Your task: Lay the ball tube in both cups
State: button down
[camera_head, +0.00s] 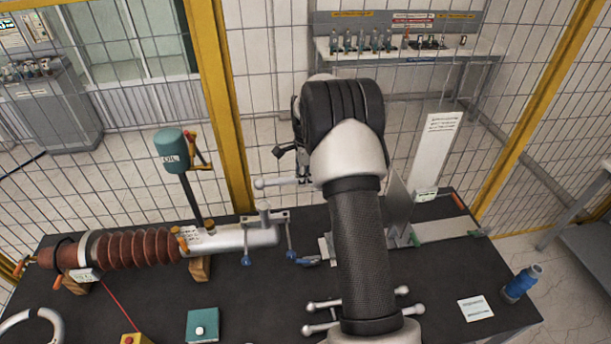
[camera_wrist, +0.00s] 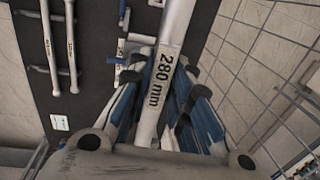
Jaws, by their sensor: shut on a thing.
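My gripper (camera_wrist: 160,88) is shut on a pale grey ball tube (camera_wrist: 152,105) marked "280 mm" in the wrist view; the tube runs up out of that picture between the blue-sided fingers. In the head view my arm hides most of the gripper and the held tube. A ball-ended piece of tube (camera_head: 276,183) sticks out left of the arm, above the table. Two more ball-ended tubes (camera_wrist: 46,45) (camera_wrist: 71,45) lie side by side on the table. I cannot clearly make out the two cups; blue-ended fittings (camera_head: 289,238) show left of my arm.
The black table (camera_head: 240,300) bears a brown ribbed bushing (camera_head: 135,248) with a silver end on wooden blocks at left. A blue bottle (camera_head: 521,284) and white card (camera_head: 475,309) are at right. Mesh fencing stands behind.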

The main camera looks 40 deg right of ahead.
aim_at(306, 179)
notch_tip(306, 179, down, 8)
jog(key=b, duration=0.5)
jog(key=c, duration=1.4)
grip_release()
jog(key=shift+o, duration=0.2)
jog(key=shift+r, duration=0.1)
jog(key=r, duration=0.4)
jog(key=s+r, duration=0.1)
jog(key=r, duration=0.6)
jog(key=shift+s+a+r, duration=0.15)
jog(key=shift+a+r, duration=0.15)
jog(key=shift+r, duration=0.1)
